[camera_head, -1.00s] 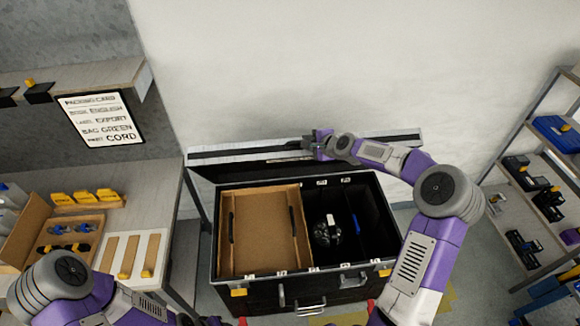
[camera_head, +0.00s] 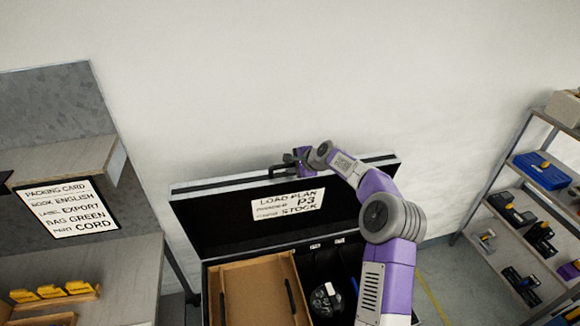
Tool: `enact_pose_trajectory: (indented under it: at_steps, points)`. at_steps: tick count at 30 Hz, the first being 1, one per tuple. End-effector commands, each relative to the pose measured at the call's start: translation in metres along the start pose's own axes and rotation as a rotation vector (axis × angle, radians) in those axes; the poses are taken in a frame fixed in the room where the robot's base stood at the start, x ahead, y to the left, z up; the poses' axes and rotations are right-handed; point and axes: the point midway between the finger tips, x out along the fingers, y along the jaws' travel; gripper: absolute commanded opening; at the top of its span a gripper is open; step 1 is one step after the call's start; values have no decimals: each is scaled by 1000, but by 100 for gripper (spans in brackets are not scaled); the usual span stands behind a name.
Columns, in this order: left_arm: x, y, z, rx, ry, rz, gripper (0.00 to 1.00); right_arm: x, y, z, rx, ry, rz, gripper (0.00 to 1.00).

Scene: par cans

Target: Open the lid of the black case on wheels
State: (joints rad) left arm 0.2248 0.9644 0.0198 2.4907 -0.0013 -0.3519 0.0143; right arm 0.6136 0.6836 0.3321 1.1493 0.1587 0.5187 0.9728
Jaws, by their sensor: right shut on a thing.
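The black case (camera_head: 204,290) stands below the middle of the view with its lid (camera_head: 222,220) swung up at the back. A white "LOAD PLAN" label (camera_head: 288,204) shows on the lid's inner face. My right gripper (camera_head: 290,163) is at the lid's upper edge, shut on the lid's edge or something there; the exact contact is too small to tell. Inside the case are a cardboard tray (camera_head: 250,290) on the left and a dark compartment with a round clear-and-dark object (camera_head: 326,299). The case front is cut off by the frame. My left gripper is not in view.
A workbench (camera_head: 120,285) with yellow items (camera_head: 52,291) is at the left, under a shelf (camera_head: 75,165) with a packing card (camera_head: 66,209). A shelf rack (camera_head: 497,225) with a blue box (camera_head: 541,170) stands at the right. A bare wall is behind the lid.

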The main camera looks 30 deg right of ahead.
Motion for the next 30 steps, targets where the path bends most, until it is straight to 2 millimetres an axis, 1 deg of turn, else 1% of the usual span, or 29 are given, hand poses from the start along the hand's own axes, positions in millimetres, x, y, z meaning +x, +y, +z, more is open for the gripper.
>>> enact_pose_trajectory:
  at_steps: [1, 11, 12, 14, 15, 16, 25, 28, 30]
  points:
    - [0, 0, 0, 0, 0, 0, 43, 3, 4, -1, 4, -2, 11, 0]
    - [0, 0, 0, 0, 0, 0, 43, 3, 5, -2, 6, -2, 14, 0]
    - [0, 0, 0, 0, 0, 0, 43, 3, 6, -2, 6, -2, 15, 26]
    - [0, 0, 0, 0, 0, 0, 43, 3, 6, -1, 6, -2, 14, 36]
    - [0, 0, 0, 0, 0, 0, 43, 3, 5, -1, 5, -2, 14, 42]
    - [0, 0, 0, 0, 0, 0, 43, 3, 5, -1, 5, -2, 13, 44]
    - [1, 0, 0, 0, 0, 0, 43, 0, 4, -2, 4, 0, 12, 44]
    - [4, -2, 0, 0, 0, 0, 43, -10, 4, -2, 3, 1, 9, 44]
    - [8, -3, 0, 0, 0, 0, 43, -20, 4, -3, 3, 2, 8, 44]
